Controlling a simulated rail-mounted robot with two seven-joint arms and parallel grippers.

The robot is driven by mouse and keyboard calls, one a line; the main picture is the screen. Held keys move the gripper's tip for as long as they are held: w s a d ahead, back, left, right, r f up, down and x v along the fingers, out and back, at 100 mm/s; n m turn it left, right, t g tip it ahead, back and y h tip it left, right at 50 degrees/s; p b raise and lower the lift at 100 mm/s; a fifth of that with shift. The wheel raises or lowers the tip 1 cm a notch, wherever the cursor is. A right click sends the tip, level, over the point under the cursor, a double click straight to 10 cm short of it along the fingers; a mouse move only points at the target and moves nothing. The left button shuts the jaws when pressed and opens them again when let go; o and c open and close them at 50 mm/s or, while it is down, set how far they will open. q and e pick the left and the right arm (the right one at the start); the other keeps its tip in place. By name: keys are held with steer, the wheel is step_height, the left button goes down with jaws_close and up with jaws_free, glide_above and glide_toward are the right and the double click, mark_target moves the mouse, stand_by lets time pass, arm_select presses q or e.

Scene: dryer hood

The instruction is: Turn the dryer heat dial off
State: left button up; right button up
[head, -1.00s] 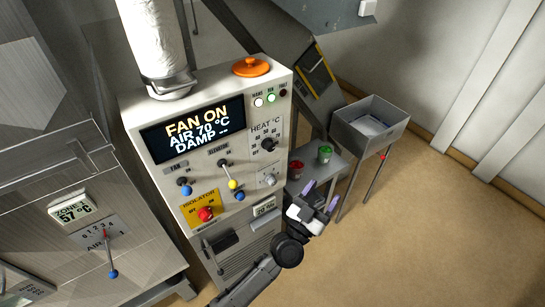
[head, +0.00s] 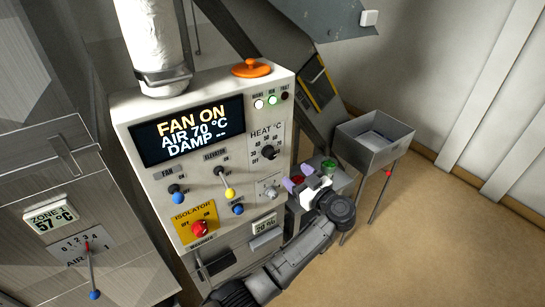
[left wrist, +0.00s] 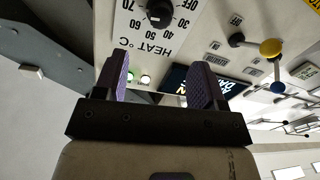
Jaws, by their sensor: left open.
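The heat dial (head: 268,152) is a black round knob on a white scale plate marked HEAT °C, at the right of the panel front. In the left wrist view the heat dial (left wrist: 160,12) shows upside down, beyond the fingertips and near the top edge. My left gripper (head: 297,185) is in front of the panel, below and right of the dial. Its purple-padded fingers are open, empty and apart from the dial; they also show in the left wrist view (left wrist: 160,80). My right gripper is not in view.
Below the dial sits a small silver knob (head: 269,190). A yellow-ended lever (head: 229,193), blue-ended levers and the red isolator knob (head: 199,229) stick out further left.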

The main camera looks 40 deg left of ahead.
mark_target(273, 156)
arm_select(q)
steer(key=p+x, duration=0.1)
steer(key=x, duration=1.1)
steer(key=shift+w+a+r, duration=0.1)
steer(key=shift+c, duration=0.5)
steer(key=c, duration=0.8)
steer(key=shift+n, duration=0.3)
